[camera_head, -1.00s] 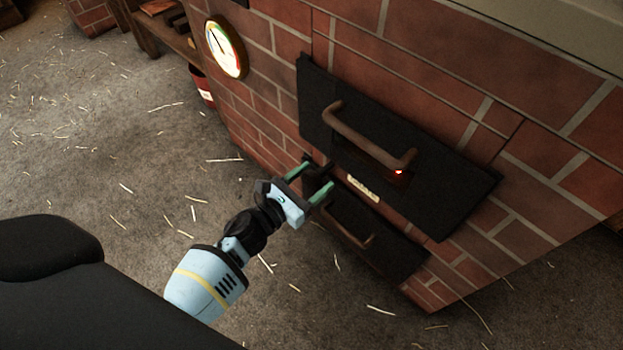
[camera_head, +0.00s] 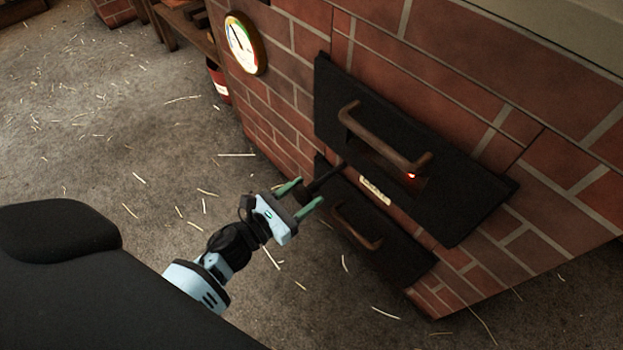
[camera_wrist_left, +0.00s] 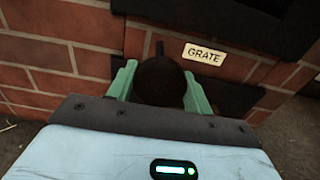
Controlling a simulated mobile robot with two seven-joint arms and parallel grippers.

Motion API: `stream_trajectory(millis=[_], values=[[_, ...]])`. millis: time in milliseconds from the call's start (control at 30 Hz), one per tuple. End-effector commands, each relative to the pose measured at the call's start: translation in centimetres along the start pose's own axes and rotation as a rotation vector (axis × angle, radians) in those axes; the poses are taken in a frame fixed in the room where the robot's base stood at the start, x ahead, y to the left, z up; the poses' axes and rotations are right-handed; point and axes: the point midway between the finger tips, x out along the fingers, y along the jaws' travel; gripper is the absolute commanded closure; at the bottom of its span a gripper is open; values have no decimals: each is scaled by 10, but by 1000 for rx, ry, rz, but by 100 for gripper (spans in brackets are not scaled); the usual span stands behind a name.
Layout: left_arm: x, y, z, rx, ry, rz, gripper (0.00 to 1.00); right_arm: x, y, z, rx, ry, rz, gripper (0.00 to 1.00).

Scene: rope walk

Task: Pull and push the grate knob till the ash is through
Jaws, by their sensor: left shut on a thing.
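The dark round grate knob (camera_wrist_left: 160,80) sits between the green fingers of my left gripper (camera_wrist_left: 160,88) in the left wrist view. My left gripper (camera_head: 303,198) is shut on the knob, and a dark rod (camera_head: 327,177) runs from it to the brick furnace front in the head view. A label reading GRATE (camera_wrist_left: 204,54) is on the bricks beside the rod; it also shows in the head view (camera_head: 375,190). The ash itself is not clearly visible. My right gripper is not in view.
The black upper door (camera_head: 470,205) has a brown bar handle (camera_head: 385,145) and a small red glow behind it. A lower black door (camera_head: 395,255) has its own handle (camera_head: 357,228). A round gauge (camera_head: 245,44) is on the bricks at upper left. Straw litters the open floor.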

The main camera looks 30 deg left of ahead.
Motion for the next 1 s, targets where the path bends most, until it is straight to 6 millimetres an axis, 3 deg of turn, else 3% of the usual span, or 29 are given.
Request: stream_trajectory(millis=[233, 267, 400, 767, 1000], values=[[0, 0, 0, 0, 0, 0, 91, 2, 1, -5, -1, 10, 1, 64], [0, 0, 0, 0, 0, 0, 47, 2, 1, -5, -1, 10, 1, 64], [0, 0, 0, 0, 0, 0, 29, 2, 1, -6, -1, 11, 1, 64], [-4, 0, 0, -1, 1, 0, 28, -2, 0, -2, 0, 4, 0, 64], [-38, 0, 0, -1, 3, 1, 28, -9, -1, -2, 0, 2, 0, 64]])
